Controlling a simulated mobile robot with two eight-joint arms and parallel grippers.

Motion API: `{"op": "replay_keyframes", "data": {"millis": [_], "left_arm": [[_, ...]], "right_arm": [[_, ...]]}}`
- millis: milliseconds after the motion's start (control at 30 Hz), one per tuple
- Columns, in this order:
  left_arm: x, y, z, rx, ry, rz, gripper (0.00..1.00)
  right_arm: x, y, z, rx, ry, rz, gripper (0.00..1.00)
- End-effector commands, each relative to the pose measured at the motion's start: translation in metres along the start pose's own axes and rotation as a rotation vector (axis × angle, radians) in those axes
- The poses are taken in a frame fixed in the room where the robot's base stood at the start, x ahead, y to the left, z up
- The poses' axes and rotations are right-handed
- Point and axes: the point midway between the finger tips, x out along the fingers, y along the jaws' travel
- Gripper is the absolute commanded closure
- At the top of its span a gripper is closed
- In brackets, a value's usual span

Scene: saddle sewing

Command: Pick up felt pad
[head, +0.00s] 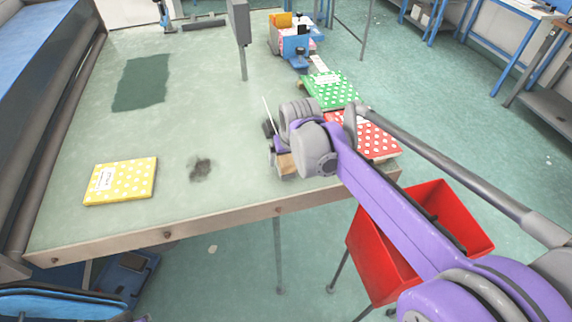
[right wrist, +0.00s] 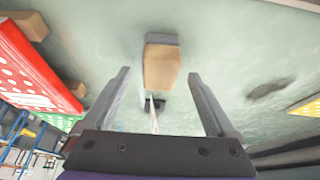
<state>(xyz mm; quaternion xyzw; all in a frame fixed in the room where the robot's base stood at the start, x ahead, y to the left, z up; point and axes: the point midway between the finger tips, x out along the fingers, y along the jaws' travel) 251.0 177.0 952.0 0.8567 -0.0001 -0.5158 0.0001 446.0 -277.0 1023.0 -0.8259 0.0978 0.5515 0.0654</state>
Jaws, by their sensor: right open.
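A small tan block with a grey layer along one side (right wrist: 162,65) lies on the table; it may be the felt pad, but I cannot tell for sure. It also shows in the head view (head: 286,163), partly covered by my right arm. My right gripper (right wrist: 160,73) is open and empty, with its fingers on either side of the block in the right wrist view. I cannot tell how far above the table the fingertips are. A flat dark green patch (head: 142,82) lies at the table's far left. My left gripper is not in view.
A yellow dotted packet (head: 121,181) lies front left, near a dark smudge (head: 201,169). Green (head: 330,88) and red (head: 372,137) dotted packets lie at the right. A dark item with a thin pale stick (right wrist: 153,104) is near the block. A red bin (head: 377,262) stands below the edge.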

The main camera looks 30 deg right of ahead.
Motion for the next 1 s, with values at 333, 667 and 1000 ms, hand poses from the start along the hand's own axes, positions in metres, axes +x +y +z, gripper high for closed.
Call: {"op": "replay_keyframes", "data": {"millis": [333,667,1000], "left_arm": [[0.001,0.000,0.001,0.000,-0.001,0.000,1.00],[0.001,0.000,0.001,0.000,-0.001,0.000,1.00],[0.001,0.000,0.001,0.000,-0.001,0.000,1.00]], "right_arm": [[0.026,0.000,0.000,0.000,0.000,0.000,0.09],[0.026,0.000,0.000,0.000,0.000,0.000,0.48],[0.026,0.000,0.000,0.000,0.000,0.000,1.00]]}}
